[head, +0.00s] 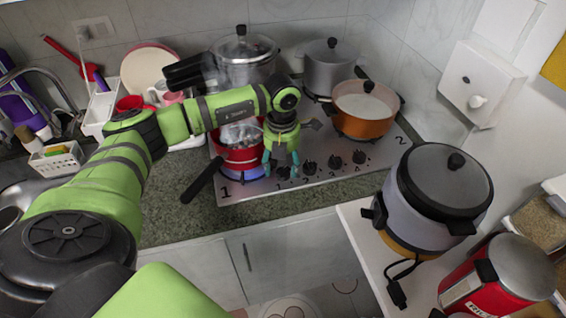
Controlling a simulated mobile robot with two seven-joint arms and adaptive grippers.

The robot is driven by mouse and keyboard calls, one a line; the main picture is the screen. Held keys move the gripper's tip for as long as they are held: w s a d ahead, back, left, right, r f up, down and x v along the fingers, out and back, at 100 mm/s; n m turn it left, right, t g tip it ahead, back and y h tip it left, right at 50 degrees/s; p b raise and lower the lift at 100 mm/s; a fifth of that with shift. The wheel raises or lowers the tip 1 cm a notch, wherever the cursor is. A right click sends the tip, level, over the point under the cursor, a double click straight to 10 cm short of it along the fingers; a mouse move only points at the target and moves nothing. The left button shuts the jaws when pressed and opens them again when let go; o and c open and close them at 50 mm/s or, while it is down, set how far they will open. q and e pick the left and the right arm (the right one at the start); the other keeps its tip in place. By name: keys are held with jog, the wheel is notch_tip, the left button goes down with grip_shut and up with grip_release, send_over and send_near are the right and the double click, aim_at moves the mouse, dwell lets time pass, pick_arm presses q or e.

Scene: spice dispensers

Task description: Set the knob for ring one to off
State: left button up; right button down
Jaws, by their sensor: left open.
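The stove (240,194) is a steel hob with a row of several black knobs along its front edge. The leftmost knob (283,172) sits just below my left gripper (281,162). The other knobs, such as the second one (309,168), are to its right. My left gripper is open and points down, with one teal finger on each side above the leftmost knob. I cannot tell whether it touches the knob. A red pot (240,157) stands on the ring marked 1, with a blue flame under it. My right gripper is not in view.
An orange pot (364,118) stands near the mark 2. A pressure cooker (243,60) and a grey pot (331,67) are at the back. The red pot's black handle (203,180) sticks out over the front edge. A rice cooker (434,190) stands on the right counter.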

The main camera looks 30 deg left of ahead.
pick_arm(q)
jog(key=shift+w+f, duration=0.25)
jog(key=shift+f, duration=0.85)
jog(key=c, duration=1)
jog(key=shift+c, duration=0.8)
jog(key=shift+n, duration=0.4)
jog(key=shift+f+n+b, duration=0.1)
jog(key=shift+n+b, duration=0.3)
jog(key=shift+n, duration=1.3)
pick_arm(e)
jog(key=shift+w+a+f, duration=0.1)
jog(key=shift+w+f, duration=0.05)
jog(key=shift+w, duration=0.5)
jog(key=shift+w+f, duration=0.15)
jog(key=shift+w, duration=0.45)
pick_arm(q)
jog(key=o, duration=1.2)
jog(key=shift+c, duration=0.2)
